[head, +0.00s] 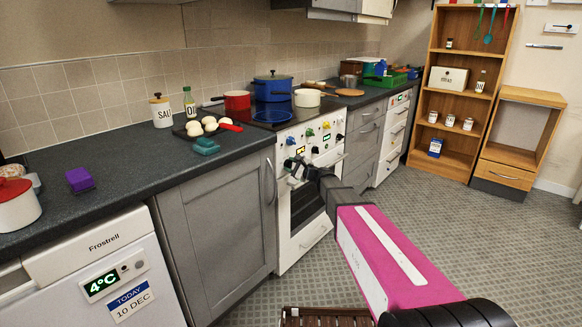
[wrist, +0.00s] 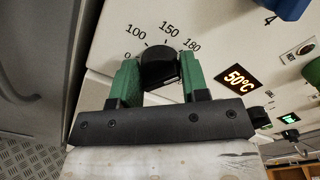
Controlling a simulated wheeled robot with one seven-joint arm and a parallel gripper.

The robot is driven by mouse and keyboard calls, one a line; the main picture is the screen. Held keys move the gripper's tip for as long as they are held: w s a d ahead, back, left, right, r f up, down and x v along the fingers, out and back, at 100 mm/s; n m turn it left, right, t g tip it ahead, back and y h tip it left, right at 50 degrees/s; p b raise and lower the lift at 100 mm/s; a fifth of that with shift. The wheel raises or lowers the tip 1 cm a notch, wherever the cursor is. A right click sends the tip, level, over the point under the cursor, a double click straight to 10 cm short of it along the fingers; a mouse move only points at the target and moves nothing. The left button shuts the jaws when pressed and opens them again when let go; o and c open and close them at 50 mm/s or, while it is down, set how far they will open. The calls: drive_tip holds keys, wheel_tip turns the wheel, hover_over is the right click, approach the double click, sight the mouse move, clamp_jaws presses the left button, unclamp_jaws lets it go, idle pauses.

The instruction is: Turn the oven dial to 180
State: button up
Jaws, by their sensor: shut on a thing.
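The white oven (head: 300,208) stands in the counter row, and my arm reaches to its control panel in the head view. In the wrist view the black oven dial (wrist: 159,68) sits between the green fingers of my gripper (wrist: 160,72), which is shut on it. Printed marks 0, 100, 150 and 180 curve around the dial's upper side, with 180 to the upper right. I cannot make out a pointer on the dial. A lit display (wrist: 238,79) to its right reads 50°C. My gripper (head: 296,165) hides the dial in the head view.
More knobs line the panel, including a blue one (wrist: 286,8) close to the upper right of the dial. Pots, among them a blue one (head: 273,87), stand on the hob above. A grey cupboard (head: 218,217) is left of the oven. The floor in front is largely clear.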

drive_tip(key=o, duration=0.9)
drive_tip(key=shift+s+d, duration=0.1)
drive_tip(key=v, duration=1)
drive_tip(key=shift+s+d, duration=0.2)
drive_tip(key=shift+d, duration=0.05)
drive_tip(key=s+d+f+n+g+h, duration=0.3)
drive_tip(key=s+f+n+g+h, duration=0.4)
drive_tip(key=s+f+n, duration=0.6)
drive_tip(key=s+d+f+n+g+h, duration=0.3)
drive_tip(key=s+d+h, duration=0.4)
drive_tip(key=s+d, duration=0.5)
drive_tip(key=shift+s+f+n+g, duration=0.3)
drive_tip(key=shift+s+f+g, duration=0.2)
drive_tip(key=shift+s, duration=0.7)
